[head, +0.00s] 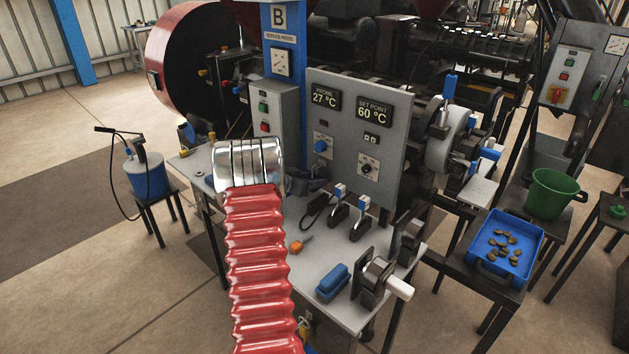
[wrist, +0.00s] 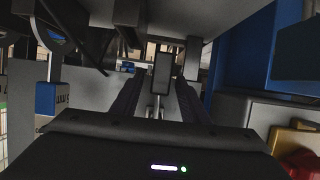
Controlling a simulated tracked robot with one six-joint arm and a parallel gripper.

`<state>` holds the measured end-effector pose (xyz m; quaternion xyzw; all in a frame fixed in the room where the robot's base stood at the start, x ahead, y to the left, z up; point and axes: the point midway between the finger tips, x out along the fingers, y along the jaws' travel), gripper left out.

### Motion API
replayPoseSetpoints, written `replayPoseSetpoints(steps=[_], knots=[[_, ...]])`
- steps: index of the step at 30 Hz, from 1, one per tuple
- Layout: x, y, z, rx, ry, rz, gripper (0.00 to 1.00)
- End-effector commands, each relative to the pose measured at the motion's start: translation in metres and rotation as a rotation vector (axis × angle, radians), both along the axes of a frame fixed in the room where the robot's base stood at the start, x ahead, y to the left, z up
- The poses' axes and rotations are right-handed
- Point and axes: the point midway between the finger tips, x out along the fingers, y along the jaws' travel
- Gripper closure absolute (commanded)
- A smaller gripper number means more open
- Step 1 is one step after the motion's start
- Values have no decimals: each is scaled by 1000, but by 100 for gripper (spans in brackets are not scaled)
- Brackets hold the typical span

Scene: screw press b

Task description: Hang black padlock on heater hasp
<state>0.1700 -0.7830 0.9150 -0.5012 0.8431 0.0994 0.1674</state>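In the wrist view, the two dark fingers of my gripper (wrist: 160,88) reach forward with a gap between them. A dark grey upright block (wrist: 163,74) shows between them, with a small shiny metal piece (wrist: 155,107) below it. I cannot tell whether this is the black padlock, or whether the fingers touch it. In the head view, my red ribbed arm with its chrome end covers my gripper. The control panel (head: 346,123) with its 27 °C and 60 °C displays stands behind the bench. I cannot make out the heater hasp for certain.
The grey bench (head: 315,262) holds a blue block (head: 333,282), an orange piece (head: 300,245) and dark clamps with blue-and-white tops (head: 339,206). A grey switch box (head: 276,112) and a blue post (head: 283,20) stand behind my arm. A blue tray (head: 510,249) sits at right.

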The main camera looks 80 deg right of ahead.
Motion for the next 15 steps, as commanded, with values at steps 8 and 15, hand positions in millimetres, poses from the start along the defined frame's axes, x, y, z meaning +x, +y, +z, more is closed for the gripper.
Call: replayPoseSetpoints(steps=[8, 15], knots=[[0, 1, 0, 1, 0, 0, 59], [8, 15, 7, 0, 0, 0, 59]])
